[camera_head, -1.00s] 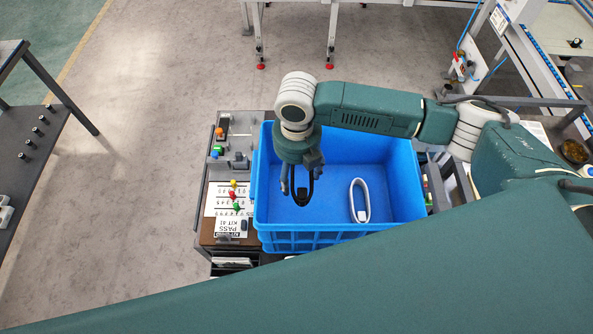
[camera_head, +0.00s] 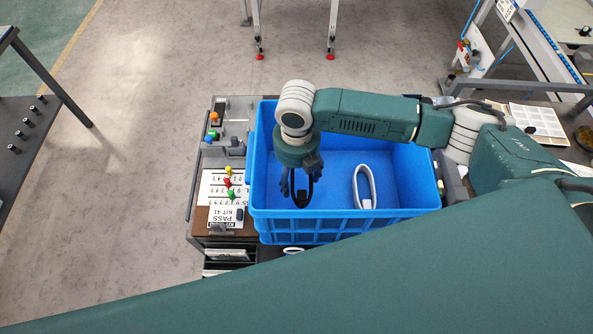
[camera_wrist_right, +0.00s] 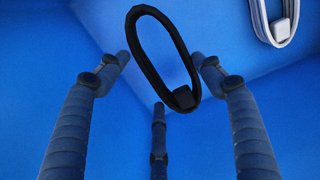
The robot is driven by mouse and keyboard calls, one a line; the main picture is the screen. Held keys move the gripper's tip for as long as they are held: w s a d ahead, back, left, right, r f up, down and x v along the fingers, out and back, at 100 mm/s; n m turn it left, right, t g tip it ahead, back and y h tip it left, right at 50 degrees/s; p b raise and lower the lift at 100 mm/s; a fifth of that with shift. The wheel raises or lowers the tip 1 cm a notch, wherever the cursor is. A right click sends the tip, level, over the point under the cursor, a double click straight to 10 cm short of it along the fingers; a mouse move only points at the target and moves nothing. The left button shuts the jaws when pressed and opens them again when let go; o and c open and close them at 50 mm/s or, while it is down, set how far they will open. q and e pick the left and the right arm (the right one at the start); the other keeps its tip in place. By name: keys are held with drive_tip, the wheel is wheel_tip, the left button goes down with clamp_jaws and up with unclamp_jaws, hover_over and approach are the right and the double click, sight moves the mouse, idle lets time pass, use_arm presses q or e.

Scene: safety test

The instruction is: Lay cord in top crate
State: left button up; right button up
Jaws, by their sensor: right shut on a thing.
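A black cord loop (camera_head: 303,192) is held by my right gripper (camera_head: 301,178) inside the blue top crate (camera_head: 345,226). In the right wrist view the black cord (camera_wrist_right: 150,75) stands out between the fingertips of the right gripper (camera_wrist_right: 160,62), over the blue crate inside. Whether the cord touches the crate floor I cannot tell. A white cord loop (camera_head: 357,190) lies in the same crate, to the right of the gripper; part of it (camera_wrist_right: 282,30) shows at the upper right of the wrist view. My left gripper is not in view.
Left of the crate, a bench (camera_head: 212,240) carries a labelled card (camera_head: 225,216), coloured pegs (camera_head: 229,182) and small parts. A dark table (camera_head: 22,140) stands at the far left. Open floor (camera_head: 150,130) lies between. The crate walls surround the right gripper.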

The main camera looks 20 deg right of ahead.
drive_tip(key=shift+f+b, duration=1.25)
drive_tip(key=shift+f, duration=1.6)
drive_tip(key=o, duration=1.3)
drive_tip(key=shift+o, duration=0.2)
wheel_tip(320, 180, up, 14)
drive_tip(key=p, duration=1.3)
drive_tip(key=shift+f+p, duration=0.1)
drive_tip(key=shift+p, duration=0.25)
wheel_tip(320, 180, up, 14)
drive_tip(key=p, duration=0.2)
